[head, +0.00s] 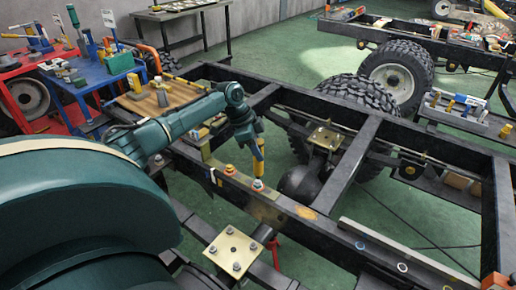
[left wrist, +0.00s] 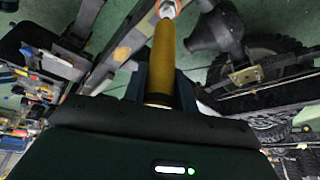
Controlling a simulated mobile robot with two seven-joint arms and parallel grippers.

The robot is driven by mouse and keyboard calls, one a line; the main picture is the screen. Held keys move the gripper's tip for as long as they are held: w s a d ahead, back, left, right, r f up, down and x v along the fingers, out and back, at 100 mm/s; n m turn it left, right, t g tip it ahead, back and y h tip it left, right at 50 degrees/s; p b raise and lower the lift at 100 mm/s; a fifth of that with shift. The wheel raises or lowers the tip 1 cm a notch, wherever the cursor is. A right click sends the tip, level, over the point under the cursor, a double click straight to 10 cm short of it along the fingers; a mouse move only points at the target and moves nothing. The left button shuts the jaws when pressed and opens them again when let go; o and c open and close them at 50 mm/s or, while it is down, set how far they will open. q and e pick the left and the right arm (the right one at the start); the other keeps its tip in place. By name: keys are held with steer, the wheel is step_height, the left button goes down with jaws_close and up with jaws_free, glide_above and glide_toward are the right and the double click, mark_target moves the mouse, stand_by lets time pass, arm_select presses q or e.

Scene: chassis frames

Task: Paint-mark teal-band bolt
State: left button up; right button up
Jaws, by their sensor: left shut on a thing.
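My left gripper (head: 257,141) is shut on a yellow paint marker (head: 258,165), held nearly upright with its lower end down. The marker also shows between the fingers in the left wrist view (left wrist: 162,60). Its lower end is right over a bolt (head: 257,186) on the dark chassis rail; I cannot tell whether they touch. This bolt shows a pale top and orange-red colour; its end is at the top edge of the left wrist view (left wrist: 168,8). A second bolt (head: 229,170) with orange-red colour stands to its left on the rail. I cannot make out a teal band on either.
A metal plate with bolts (head: 234,250) lies nearer me, and another plate (head: 326,138) sits beyond the rail. Dark frame rails and crossmembers surround the gripper. A blue tool cart (head: 90,75) stands at the left. Large tyres (head: 397,73) are behind.

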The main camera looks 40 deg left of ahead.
arm_select(q)
steer(key=shift+p, duration=0.35)
steer(key=shift+f, duration=0.15)
stand_by(0.8)
steer(key=shift+f, duration=0.4)
stand_by(0.8)
stand_by(0.4)
steer(key=shift+r, duration=0.1)
steer(key=shift+r+p, duration=0.95)
steer(key=shift+p, duration=0.2)
